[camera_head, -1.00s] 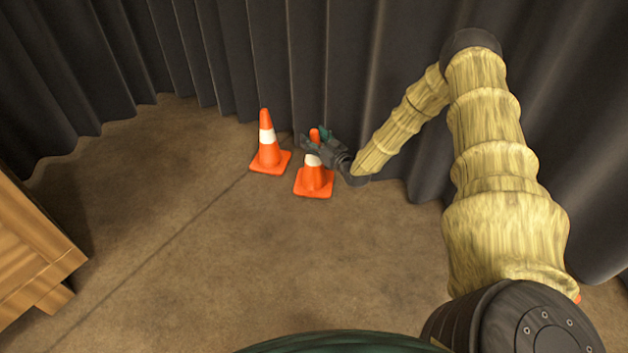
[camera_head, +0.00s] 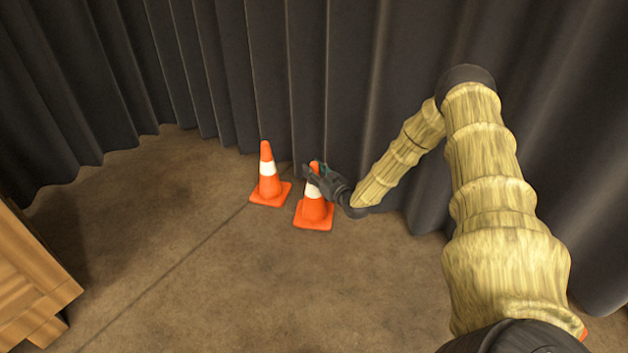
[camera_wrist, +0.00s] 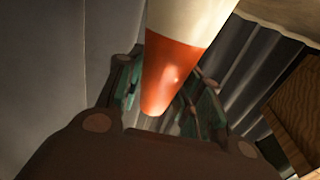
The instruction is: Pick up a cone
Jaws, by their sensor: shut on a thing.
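Two orange cones with white bands stand upright near the curtain in the head view. The right cone (camera_head: 314,215) has my gripper (camera_head: 312,176) at its upper part, and my gripper is shut on it. The fingers hide some of its white band. In the wrist view the cone's orange tip (camera_wrist: 170,75) lies between my fingers (camera_wrist: 165,105). The left cone (camera_head: 268,180) stands just beside it on the floor, apart from my gripper. I cannot tell whether the held cone's base touches the floor.
A dark pleated curtain (camera_head: 230,70) runs close behind the cones. A wooden crate-like piece (camera_head: 30,280) stands at the left edge and also shows in the wrist view (camera_wrist: 298,110). The brown floor (camera_head: 220,280) in front of the cones is clear.

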